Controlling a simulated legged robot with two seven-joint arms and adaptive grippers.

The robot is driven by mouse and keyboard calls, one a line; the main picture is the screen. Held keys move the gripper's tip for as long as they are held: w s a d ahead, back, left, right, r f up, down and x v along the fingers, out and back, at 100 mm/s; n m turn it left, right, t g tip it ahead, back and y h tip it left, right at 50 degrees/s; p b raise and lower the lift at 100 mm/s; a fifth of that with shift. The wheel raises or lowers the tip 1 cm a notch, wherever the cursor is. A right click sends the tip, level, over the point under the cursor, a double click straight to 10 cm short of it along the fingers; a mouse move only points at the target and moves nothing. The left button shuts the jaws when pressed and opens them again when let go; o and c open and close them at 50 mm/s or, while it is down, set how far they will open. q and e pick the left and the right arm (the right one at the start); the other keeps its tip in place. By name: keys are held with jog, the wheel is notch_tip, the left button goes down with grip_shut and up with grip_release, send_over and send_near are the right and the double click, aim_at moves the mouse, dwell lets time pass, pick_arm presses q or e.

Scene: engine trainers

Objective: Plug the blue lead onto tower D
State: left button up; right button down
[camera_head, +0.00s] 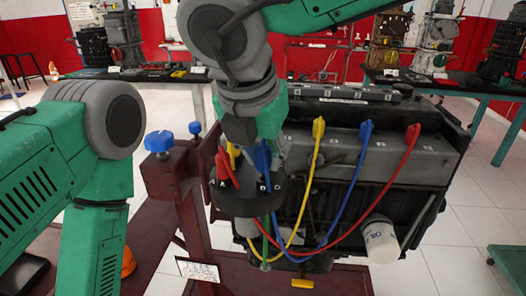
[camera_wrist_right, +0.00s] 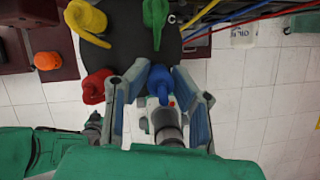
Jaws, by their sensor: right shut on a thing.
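The black distributor cap (camera_head: 246,198) with lettered towers sits in front of the engine; it also shows in the right wrist view (camera_wrist_right: 128,42). My right gripper (camera_head: 270,150) is above the cap, at the tower marked D. In the right wrist view its fingers (camera_wrist_right: 160,78) are closed around the blue lead's boot (camera_wrist_right: 160,84), at the edge of the cap. The boot (camera_head: 262,158) points down toward tower D; I cannot tell whether it is fully seated. The blue lead's other end (camera_head: 366,132) is on the engine. My left gripper is out of view; only its arm shows.
Red (camera_wrist_right: 94,86), yellow (camera_wrist_right: 86,22) and green (camera_wrist_right: 155,18) boots sit on the cap around the blue one.

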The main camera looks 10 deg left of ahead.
jog(key=shift+r+p, duration=0.15)
jog(key=shift+p, duration=0.15)
jog(key=shift+f, duration=0.95)
dwell(1.4)
jog(key=c, duration=1.3)
grip_release()
jog(key=shift+r, duration=0.15)
